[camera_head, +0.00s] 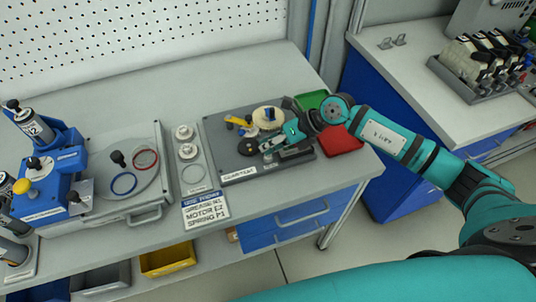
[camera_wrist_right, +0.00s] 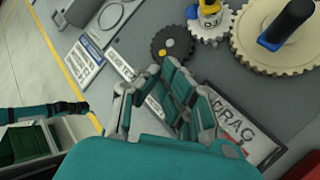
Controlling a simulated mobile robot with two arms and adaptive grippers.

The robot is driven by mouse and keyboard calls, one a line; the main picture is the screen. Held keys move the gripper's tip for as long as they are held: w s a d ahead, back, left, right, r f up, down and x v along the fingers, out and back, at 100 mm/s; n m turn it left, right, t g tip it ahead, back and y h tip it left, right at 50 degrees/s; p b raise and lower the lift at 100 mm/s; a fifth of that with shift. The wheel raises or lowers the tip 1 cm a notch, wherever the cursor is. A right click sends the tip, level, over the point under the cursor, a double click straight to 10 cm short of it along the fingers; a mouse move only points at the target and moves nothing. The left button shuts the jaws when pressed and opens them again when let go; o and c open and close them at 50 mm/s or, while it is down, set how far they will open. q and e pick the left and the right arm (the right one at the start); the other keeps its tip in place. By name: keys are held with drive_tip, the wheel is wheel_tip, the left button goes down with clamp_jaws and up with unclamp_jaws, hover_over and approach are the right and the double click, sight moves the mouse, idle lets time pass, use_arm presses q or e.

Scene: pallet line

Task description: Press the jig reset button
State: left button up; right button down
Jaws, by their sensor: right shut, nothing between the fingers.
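The blue jig (camera_head: 62,175) stands at the left of the bench, with a yellow round button (camera_head: 22,186) on its front left part. I cannot read a label that says which button is the reset. My right gripper (camera_head: 268,146) is shut and empty. It is far to the right of the blue jig, low over the grey plate (camera_head: 222,150) with gears. In the right wrist view its teal fingers (camera_wrist_right: 158,100) are beside a small dark gear (camera_wrist_right: 172,44) and over a label strip; contact cannot be told. My left gripper is not in view.
A large cream gear (camera_head: 268,117) stands on the plate. A red bin (camera_head: 341,140) and green bin (camera_head: 310,99) are by my right wrist. White parts (camera_head: 185,132) and a printed card (camera_head: 206,208) lie between plate and jig. A yellow bin (camera_head: 167,260) is below the front edge.

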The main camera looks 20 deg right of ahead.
drive_tip(key=shift+f+b, duration=0.35)
drive_tip(key=shift+f, duration=0.2)
drive_tip(key=shift+r, duration=0.1)
idle(0.4)
drive_tip(key=shift+r+p, duration=0.8)
drive_tip(key=shift+r, duration=0.15)
drive_tip(key=shift+r, duration=0.1)
wheel_tip(320, 180, up, 5)
drive_tip(key=p, duration=0.3)
drive_tip(key=shift+p, duration=0.4)
drive_tip(key=shift+a, duration=0.1)
